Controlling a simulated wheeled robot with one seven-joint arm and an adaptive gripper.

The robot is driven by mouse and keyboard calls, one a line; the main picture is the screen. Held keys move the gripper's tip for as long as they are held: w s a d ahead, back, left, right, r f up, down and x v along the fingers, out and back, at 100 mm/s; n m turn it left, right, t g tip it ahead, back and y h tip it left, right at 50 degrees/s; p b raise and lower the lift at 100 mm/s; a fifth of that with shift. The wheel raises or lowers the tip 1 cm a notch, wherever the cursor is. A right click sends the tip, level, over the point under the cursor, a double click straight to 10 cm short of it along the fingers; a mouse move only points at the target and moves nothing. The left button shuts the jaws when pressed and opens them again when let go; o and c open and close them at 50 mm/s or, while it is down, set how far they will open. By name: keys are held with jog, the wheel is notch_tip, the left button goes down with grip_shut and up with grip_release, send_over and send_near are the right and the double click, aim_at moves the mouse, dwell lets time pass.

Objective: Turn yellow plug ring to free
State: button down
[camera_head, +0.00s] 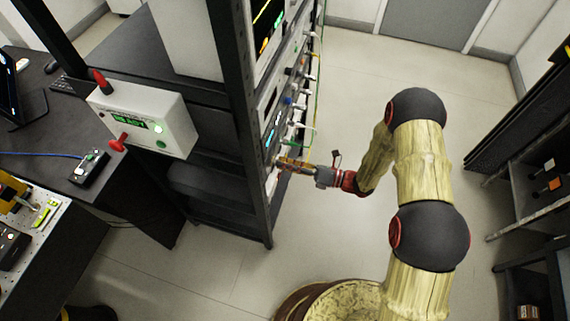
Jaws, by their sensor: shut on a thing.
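My gripper (288,164) reaches left from the end of my arm to the front of the tall dark equipment rack (250,120). Its fingers are shut at a small plug on the rack's front panel. A little yellow-orange shows at the fingertips, which fits the yellow plug ring. The ring is mostly covered by the fingers and too small to show how far it is turned.
Several other plugs and cables (303,128) stick out of the rack's front above my gripper. A white box with a green display (145,120) sits left of the rack. Dark shelving (535,185) stands at the right. The floor (345,85) between is clear.

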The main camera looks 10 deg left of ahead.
jog(key=shift+n, duration=0.3)
jog(key=n, duration=0.3)
jog(key=shift+n, duration=0.3)
jog(key=n, duration=0.4)
jog(key=shift+n, duration=0.3)
jog(key=n, duration=0.4)
jog(key=shift+w+f+b, duration=0.1)
jog(key=shift+b, duration=0.3)
jog(key=n+b, duration=0.1)
jog(key=n, duration=0.4)
jog(key=c, duration=1.7)
grip_release()
jog(key=shift+d, duration=0.1)
